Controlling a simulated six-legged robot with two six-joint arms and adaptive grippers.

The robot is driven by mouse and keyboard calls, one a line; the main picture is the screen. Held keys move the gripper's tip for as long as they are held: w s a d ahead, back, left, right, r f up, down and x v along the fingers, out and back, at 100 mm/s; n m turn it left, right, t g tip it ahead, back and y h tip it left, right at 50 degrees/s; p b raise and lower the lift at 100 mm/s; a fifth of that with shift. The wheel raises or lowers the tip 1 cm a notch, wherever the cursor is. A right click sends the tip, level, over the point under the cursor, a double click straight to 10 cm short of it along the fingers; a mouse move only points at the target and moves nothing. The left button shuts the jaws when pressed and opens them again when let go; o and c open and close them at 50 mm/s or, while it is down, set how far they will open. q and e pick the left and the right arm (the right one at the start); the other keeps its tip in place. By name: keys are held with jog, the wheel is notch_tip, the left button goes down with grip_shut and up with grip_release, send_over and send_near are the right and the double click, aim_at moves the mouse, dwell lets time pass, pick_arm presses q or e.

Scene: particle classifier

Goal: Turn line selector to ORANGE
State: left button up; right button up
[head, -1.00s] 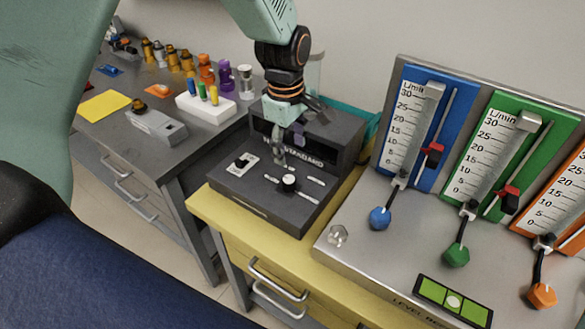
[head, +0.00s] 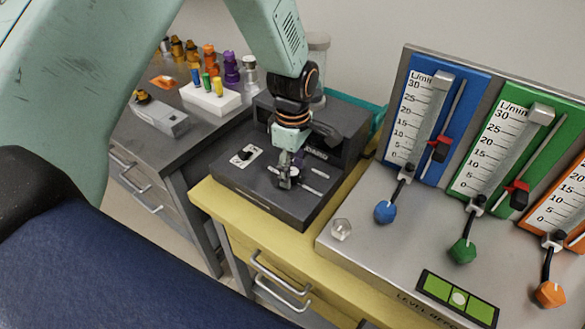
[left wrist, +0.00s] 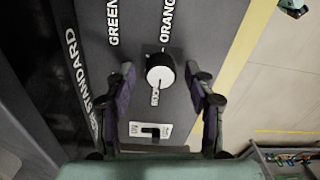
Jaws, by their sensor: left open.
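The line selector is a round knob with a white top (left wrist: 160,75) on a dark control box (head: 228,181). In the left wrist view, labels GREEN (left wrist: 113,22) and ORANGE (left wrist: 167,20) are printed above it. A third label below the knob is hard to read. A dark mark on the knob's top points roughly down toward that label. My left gripper (left wrist: 163,80) is open, with one finger on each side of the knob; I cannot tell whether they touch it. In the head view my left gripper (head: 284,180) is low over the box and largely hides the knob. My right gripper is not in view.
A small switch (left wrist: 150,130) sits on the box beside the knob. A yellow bench (head: 215,208) carries the box. To the right stands a flowmeter panel with blue (head: 385,212), green (head: 462,251) and orange (head: 550,294) knobs. A grey bench behind holds bottles and a white rack (head: 205,105).

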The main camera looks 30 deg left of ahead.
pick_arm(q)
jog(key=shift+s+a, duration=0.1)
jog(key=shift+s, duration=0.1)
jog(key=shift+w+f, duration=0.1)
jog(key=shift+w, duration=0.2)
jog(key=c, duration=0.4)
jog(key=shift+s, duration=0.15)
jog(key=shift+c, duration=1.4)
grip_shut()
